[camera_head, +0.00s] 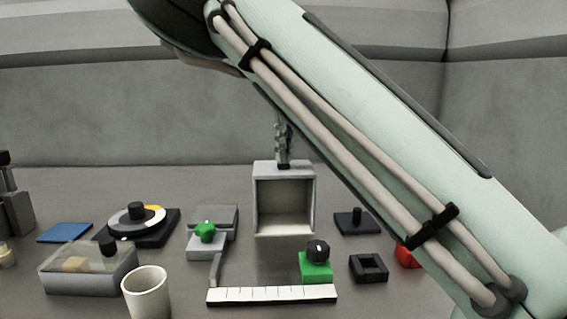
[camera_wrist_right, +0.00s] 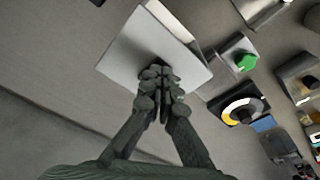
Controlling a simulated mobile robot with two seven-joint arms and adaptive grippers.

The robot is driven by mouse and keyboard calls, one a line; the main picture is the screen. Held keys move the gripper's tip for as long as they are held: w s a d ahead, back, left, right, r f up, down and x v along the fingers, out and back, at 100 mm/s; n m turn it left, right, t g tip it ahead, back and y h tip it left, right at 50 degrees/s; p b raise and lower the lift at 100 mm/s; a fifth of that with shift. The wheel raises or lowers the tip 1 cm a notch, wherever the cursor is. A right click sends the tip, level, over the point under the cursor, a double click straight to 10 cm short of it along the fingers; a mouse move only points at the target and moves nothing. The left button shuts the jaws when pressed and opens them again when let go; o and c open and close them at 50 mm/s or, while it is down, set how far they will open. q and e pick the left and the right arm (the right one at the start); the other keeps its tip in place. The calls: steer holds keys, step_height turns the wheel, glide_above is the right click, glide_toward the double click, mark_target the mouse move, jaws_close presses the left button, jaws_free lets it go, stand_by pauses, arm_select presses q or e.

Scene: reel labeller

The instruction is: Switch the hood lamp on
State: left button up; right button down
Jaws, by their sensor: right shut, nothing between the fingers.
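The hood (camera_head: 257,210) is a pale box with an open front, standing in the middle of the table; its inside looks dull beige, and I cannot tell its lamp. In the right wrist view its flat pale top (camera_wrist_right: 125,60) shows. My right gripper (camera_head: 283,163) is shut and empty, pointing down at the hood's top rear edge. The right wrist view shows its closed fingertips (camera_wrist_right: 160,72) over the top panel; whether they touch it, and any switch under them, is hidden. My left gripper is not in view.
A green knob (camera_head: 205,231) on a grey block and a reel (camera_head: 137,217) on a dark base stand left of the hood. A black knob on a green block (camera_head: 316,268) and a white ruled strip (camera_head: 271,295) lie in front. A white cup (camera_head: 147,295) stands front left.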

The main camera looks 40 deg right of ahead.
steer(key=shift+f, duration=0.25)
step_height(320, 180, up, 3)
steer(key=shift+f+p, duration=0.15)
steer(key=shift+p, duration=1.1)
steer(key=shift+r, duration=2.2)
